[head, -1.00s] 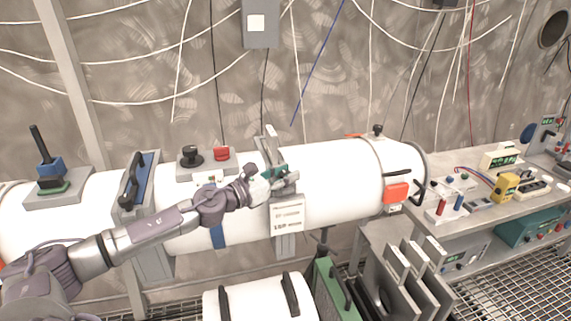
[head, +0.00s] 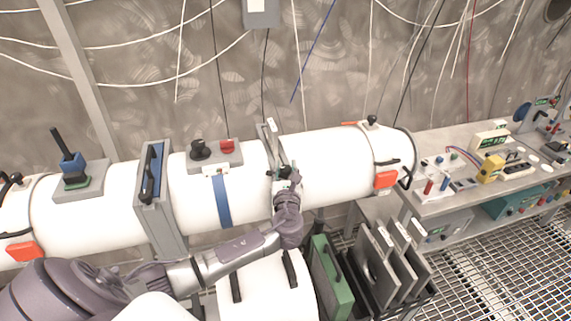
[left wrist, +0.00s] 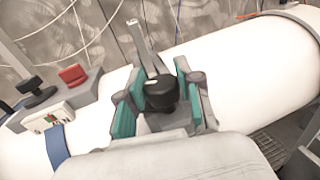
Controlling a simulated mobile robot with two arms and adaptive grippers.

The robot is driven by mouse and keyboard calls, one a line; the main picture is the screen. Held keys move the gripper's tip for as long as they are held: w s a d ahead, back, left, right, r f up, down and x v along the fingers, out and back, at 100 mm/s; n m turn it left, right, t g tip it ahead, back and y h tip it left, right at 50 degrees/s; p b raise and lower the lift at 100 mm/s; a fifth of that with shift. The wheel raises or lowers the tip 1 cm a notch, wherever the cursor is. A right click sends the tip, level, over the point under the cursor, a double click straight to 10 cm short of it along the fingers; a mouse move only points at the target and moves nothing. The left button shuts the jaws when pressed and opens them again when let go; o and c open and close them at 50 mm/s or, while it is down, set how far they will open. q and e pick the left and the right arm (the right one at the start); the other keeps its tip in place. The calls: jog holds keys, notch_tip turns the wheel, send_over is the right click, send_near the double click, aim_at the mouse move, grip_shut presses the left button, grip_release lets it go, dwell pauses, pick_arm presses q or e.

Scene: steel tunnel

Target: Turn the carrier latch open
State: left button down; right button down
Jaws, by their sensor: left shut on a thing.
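The carrier latch shows in the left wrist view as a round black knob (left wrist: 160,92) on a grey mount. A flat metal bar (left wrist: 143,42) stands up behind it, tilted a little; the bar also shows in the head view (head: 269,138). My left gripper (left wrist: 158,103) has its teal-padded fingers on either side of the knob and is shut on it. In the head view my left gripper (head: 284,175) reaches the band around the white tube from the front, and my wrist hides most of the band. My right gripper is not in view.
The long white tube (head: 330,165) lies along the wall. A red button (head: 227,146) and black knob (head: 201,149) sit left of the latch, above a blue strap (head: 221,200). An instrument bench (head: 440,205) stands right. Grey plates (head: 375,262) and a green panel (head: 330,280) stand in front.

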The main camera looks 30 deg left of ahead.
pick_arm(q)
jog(key=n+g+y, duration=0.4)
jog(key=shift+w+b, duration=0.1)
jog(key=shift+b, duration=0.3)
jog(key=shift+r+n+g+y, duration=0.1)
jog(key=shift+n+g+y, duration=0.8)
jog(key=shift+g, duration=0.6)
jog(key=shift+b, duration=0.3)
jog(key=c, duration=0.7)
grip_release()
jog(key=shift+c, duration=0.2)
jog(key=shift+d, duration=0.1)
jog(key=v, duration=1.2)
